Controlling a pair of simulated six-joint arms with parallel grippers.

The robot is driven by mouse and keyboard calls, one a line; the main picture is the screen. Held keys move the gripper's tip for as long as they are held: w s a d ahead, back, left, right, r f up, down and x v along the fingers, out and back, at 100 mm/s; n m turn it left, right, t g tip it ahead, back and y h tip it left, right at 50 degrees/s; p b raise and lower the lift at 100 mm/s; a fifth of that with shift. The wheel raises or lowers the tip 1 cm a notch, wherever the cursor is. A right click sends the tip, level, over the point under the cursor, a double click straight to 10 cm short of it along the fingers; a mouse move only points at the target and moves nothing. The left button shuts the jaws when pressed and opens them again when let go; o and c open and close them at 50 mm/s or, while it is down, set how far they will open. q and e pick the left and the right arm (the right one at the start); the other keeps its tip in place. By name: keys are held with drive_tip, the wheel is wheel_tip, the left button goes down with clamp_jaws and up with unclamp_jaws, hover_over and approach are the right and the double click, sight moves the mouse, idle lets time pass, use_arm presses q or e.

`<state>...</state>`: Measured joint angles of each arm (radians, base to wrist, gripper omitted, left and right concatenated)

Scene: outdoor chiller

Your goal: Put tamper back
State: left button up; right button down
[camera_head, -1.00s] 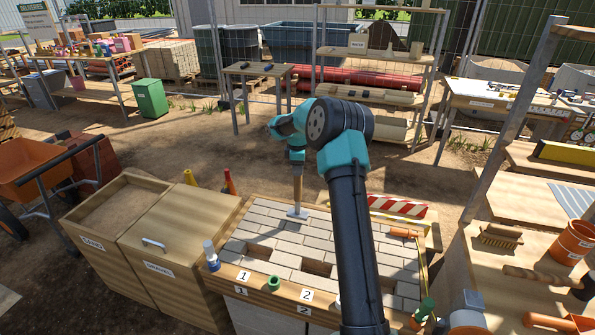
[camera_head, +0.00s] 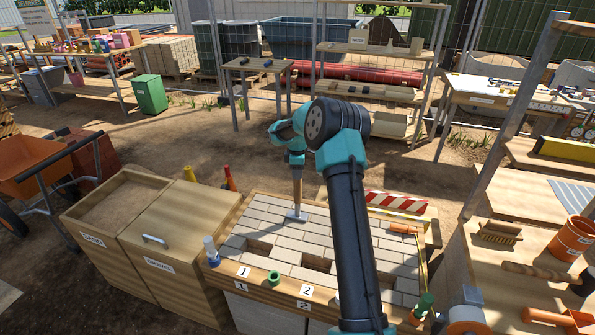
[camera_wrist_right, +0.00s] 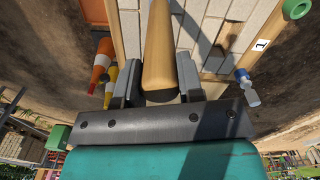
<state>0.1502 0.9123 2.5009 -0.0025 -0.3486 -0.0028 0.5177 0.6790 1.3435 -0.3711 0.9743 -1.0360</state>
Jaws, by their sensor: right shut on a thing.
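The tamper (camera_head: 298,190) has a wooden handle and a flat pale metal foot. It stands upright over the back left part of the paved bed (camera_head: 340,232); I cannot tell whether the foot touches the bricks. My right gripper (camera_head: 296,158) is shut on the upper handle. In the right wrist view the wooden handle (camera_wrist_right: 158,45) runs between the two grey fingers of my right gripper (camera_wrist_right: 157,85). My right arm hides part of the bed. My left gripper is not in view.
The bed shows dark gaps near its front. A bottle (camera_head: 211,250) and a green ring (camera_head: 274,278) stand on its front rim. Sand and gravel bins (camera_head: 165,245) are to the left. A striped barrier (camera_head: 396,201) is behind. A side bench with a brush (camera_head: 500,232) is right.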

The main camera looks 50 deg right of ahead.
drive_tip(key=c, duration=1.2)
unclamp_jaws()
drive_tip(key=shift+f, duration=0.15)
drive_tip(key=o, duration=0.4)
drive_tip(key=shift+o, duration=0.2)
wheel_tip(320, 180, up, 12)
drive_tip(key=shift+r, duration=0.2)
drive_tip(key=shift+a+f, duration=0.1)
